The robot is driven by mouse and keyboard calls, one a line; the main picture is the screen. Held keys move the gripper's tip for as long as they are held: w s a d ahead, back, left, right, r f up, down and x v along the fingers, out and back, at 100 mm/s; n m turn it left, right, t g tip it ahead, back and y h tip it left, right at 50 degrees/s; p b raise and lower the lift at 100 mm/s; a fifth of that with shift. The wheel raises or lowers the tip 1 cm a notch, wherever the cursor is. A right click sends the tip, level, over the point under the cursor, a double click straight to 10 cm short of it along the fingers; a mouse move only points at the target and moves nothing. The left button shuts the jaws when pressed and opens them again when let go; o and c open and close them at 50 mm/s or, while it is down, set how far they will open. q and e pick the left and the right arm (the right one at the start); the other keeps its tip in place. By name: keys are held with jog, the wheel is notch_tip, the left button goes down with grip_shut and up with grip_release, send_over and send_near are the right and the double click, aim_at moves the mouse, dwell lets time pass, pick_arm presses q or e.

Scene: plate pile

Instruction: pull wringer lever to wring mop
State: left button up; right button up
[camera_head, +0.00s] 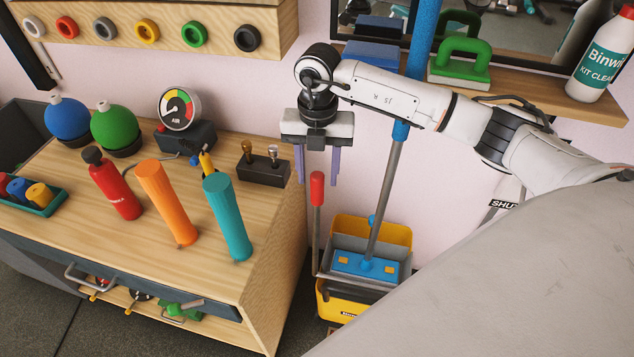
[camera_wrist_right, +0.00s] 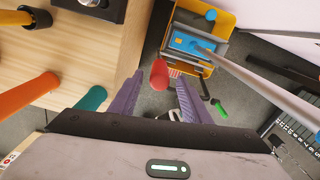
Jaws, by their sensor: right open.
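The wringer lever (camera_head: 316,225) stands upright on the left side of the yellow mop bucket (camera_head: 343,306), with a red grip on top. In the right wrist view the red grip (camera_wrist_right: 159,74) shows ahead of the fingers, between their lines. My right gripper (camera_head: 321,181) is open, with purple fingers pointing down, around or just above the red grip; I cannot tell the exact depth. The mop (camera_head: 385,190) has a grey and blue pole and a blue head that rests in the grey wringer (camera_head: 390,285). My left gripper is not in view.
A wooden workbench (camera_head: 285,225) stands close left of the lever, bearing orange and teal cylinders, a red bottle and a gauge. A shelf (camera_head: 520,88) with a green-handled block and a white bottle runs behind my right arm. The mop pole rises just right of my gripper.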

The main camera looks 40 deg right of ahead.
jog(key=shift+f, duration=1.8)
grip_shut()
